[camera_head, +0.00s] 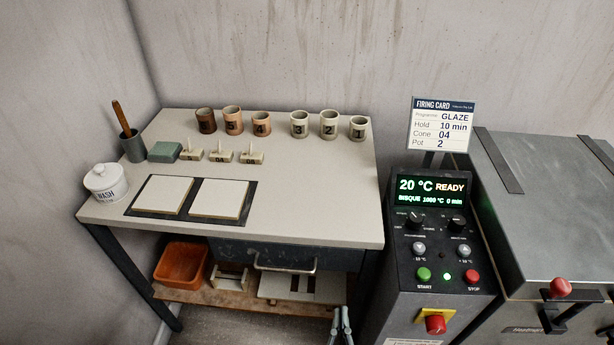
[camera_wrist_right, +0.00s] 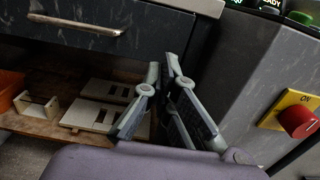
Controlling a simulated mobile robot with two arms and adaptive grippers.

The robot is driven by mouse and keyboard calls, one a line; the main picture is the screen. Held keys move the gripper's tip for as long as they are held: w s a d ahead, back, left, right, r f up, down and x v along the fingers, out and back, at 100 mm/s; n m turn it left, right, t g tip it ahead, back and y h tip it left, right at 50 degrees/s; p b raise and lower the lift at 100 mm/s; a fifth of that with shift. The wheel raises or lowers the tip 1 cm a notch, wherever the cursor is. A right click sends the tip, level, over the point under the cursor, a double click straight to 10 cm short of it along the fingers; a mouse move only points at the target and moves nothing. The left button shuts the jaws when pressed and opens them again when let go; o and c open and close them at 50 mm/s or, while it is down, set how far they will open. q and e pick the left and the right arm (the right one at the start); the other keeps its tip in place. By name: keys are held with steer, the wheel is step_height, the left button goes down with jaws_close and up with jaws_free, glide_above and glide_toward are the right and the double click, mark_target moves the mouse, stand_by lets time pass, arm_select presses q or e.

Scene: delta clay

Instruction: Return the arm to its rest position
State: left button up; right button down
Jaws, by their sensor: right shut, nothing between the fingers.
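My right gripper (camera_head: 341,325) shows at the bottom edge of the head view, low in front of the table's right end, beside the kiln control box. In the right wrist view the gripper (camera_wrist_right: 165,75) is shut with nothing between its fingers. It points towards the gap between the drawer front and the control box, apart from both as far as I can tell. My left gripper is in neither view.
The table (camera_head: 300,180) carries several numbered pots, cones, two white tiles (camera_head: 220,198) and a lidded wash jar (camera_head: 105,182). Its drawer (camera_head: 285,257) is shut. An orange bin (camera_head: 181,266) sits on the lower shelf. The control box (camera_head: 440,270) and kiln (camera_head: 535,210) stand at right.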

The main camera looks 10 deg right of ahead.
steer(key=s+d+f+m+g+y+p, duration=0.1)
steer(key=s+d+f+m+g, duration=0.15)
steer(key=f, duration=0.55)
steer(key=s+d+f+m+g, duration=0.2)
steer(key=s+f+m+g, duration=0.15)
steer(key=f, duration=0.55)
steer(key=s+d+f+m+g+y+p, duration=0.1)
steer(key=s+d+f+m+g, duration=0.15)
steer(key=f, duration=0.55)
steer(key=s+d+f+m+g+y+p, duration=0.1)
steer(key=s+f+m+g, duration=0.3)
steer(key=s+m, duration=0.5)
steer(key=s+d+f+m+g+y+p, duration=0.1)
steer(key=s+f+m+g+y, duration=0.1)
steer(key=s+f+m, duration=0.6)
steer(key=shift+s+d+f+m+g+y, duration=0.4)
steer(key=shift+m+g, duration=0.45)
steer(key=shift+m, duration=1.3)
steer(key=shift+s+a+r, duration=0.1)
